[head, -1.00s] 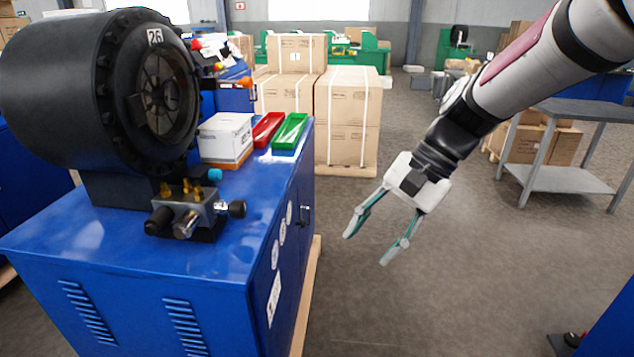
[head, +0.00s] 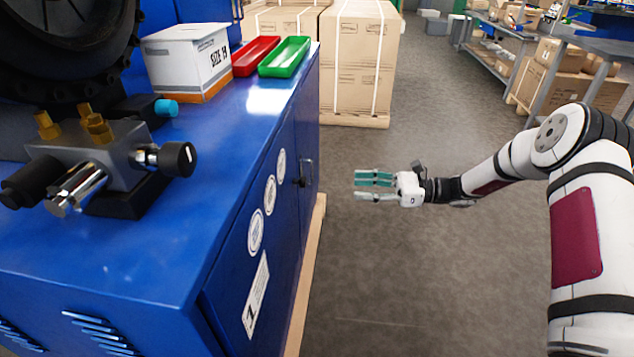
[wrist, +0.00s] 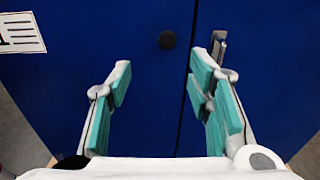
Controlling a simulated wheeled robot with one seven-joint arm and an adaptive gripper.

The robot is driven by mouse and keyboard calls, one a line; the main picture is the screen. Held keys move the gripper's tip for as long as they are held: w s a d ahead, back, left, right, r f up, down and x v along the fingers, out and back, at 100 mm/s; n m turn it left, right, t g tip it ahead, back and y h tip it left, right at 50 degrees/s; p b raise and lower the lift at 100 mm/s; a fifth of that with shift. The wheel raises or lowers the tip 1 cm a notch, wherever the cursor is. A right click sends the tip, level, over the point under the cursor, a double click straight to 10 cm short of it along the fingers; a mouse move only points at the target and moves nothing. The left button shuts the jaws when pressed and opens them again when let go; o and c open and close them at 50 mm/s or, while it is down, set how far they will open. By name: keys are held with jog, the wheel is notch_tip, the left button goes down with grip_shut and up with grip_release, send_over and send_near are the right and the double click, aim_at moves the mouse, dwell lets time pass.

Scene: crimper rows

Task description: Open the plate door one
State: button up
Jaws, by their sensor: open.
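The blue cabinet's side carries a blue door (head: 283,240) with round stickers and a white label marked 1 (head: 255,295). It appears closed. A small dark knob (head: 298,183) sits near its far edge, beside a metal latch handle (head: 308,172). In the wrist view the knob (wrist: 167,40) is on the left panel and the latch handle (wrist: 218,47) is just right of the seam. My gripper (head: 356,186) is open and empty, to the right of the knob and pointing at the door. In the wrist view the knob shows between the fingertips (wrist: 164,72), apart from them.
A valve block (head: 85,165), a white box (head: 187,60), a red tray (head: 254,57) and a green tray (head: 285,57) stand on the cabinet top. Strapped cartons (head: 357,65) stand behind. The grey floor (head: 400,280) beside the cabinet is clear.

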jog(key=w+a+b, duration=0.1)
jog(key=a+b, duration=0.2)
jog(key=a, duration=1)
jog(key=shift+w+a+f, duration=0.25)
jog(key=shift+f, duration=0.2)
grip_shut()
